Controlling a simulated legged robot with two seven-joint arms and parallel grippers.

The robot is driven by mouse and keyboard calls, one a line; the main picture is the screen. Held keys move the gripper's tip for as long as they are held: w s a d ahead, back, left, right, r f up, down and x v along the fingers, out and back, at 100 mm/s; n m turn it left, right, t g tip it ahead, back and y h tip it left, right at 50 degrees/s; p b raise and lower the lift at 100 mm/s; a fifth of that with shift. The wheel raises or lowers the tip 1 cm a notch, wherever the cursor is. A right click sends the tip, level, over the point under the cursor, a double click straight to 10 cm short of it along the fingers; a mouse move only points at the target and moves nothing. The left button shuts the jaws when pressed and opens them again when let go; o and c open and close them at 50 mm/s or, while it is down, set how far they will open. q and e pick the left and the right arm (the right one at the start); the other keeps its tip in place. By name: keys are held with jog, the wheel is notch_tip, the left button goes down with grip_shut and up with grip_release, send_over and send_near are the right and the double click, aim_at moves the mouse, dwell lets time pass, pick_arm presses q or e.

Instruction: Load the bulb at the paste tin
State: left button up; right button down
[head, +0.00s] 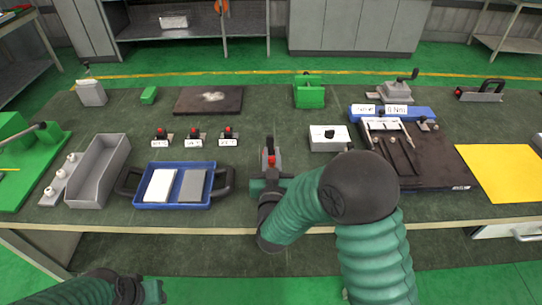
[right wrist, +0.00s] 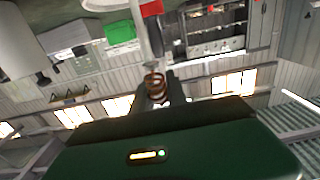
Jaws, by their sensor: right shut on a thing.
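My right gripper (head: 270,184) is over the front middle of the bench, shut on a small part. In the right wrist view a copper-coloured coil (right wrist: 155,86) sits at the fingertips, below a pale rod (right wrist: 143,35). A small stand with a red top (head: 271,160) shows just beyond the gripper in the head view. I cannot tell whether the gripper touches it. Several white bulb-like knobs (head: 50,190) sit on a grey strip at the left. I cannot identify a paste tin. My left gripper (head: 140,291) is low at the left, in front of the bench; its jaws are unclear.
A blue tray (head: 170,204) with a white and a grey pad lies left of the right gripper. A long grey bin (head: 98,170) stands farther left. Several red-topped pieces (head: 195,134) stand behind. A white box (head: 322,142) and a brown board (head: 440,165) are to the right.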

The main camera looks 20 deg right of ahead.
notch_tip(320, 180, up, 7)
jog(key=p, duration=0.5)
jog(key=shift+a, duration=0.2)
jog(key=shift+f, duration=0.15)
dwell(0.4)
